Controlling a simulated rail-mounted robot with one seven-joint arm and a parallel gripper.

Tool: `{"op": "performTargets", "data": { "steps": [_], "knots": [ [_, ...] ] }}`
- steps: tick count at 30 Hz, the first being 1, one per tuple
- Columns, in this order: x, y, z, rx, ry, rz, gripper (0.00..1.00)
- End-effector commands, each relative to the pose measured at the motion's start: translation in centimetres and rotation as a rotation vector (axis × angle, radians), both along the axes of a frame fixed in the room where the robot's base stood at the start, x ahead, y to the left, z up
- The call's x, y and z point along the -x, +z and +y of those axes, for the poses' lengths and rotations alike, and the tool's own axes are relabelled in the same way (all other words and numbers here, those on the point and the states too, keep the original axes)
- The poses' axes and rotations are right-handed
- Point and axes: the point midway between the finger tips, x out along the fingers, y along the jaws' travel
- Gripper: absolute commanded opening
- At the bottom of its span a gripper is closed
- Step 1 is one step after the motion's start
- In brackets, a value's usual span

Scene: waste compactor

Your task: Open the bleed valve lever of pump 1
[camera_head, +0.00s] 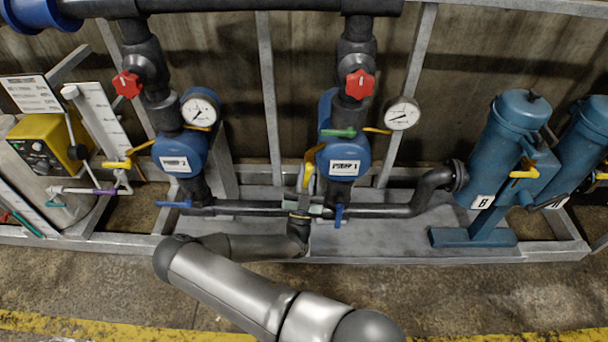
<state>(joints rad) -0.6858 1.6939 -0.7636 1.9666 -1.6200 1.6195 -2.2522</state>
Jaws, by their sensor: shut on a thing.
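Pump 1 (330,160) is the blue pump right of centre, with its name on a white label (345,167). A yellow-orange lever (316,147) sticks out to its left. My gripper (308,172) points up at the left side of the pump and is shut at this lever; the small contact is partly hidden by the fingers. A green lever (338,133) crosses the front of the pump above the label. A blue lever (339,215) hangs below it. Which of these is the bleed valve lever is not marked.
A red knob (360,84) and a pressure gauge (402,114) are above pump 1. A similar blue pump (180,152) stands to the left. A black pipe (385,211) runs low along the frame. Blue filter vessels (500,145) stand right. The front floor is clear.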

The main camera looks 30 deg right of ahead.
Motion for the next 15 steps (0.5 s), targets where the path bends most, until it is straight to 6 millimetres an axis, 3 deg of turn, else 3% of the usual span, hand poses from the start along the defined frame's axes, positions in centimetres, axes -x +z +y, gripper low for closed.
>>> {"op": "performTargets", "data": {
  "steps": [15],
  "knots": [
    [0.25, -0.24, -0.32, 0.171, 0.000, 0.095, 0.00]
  ]
}}
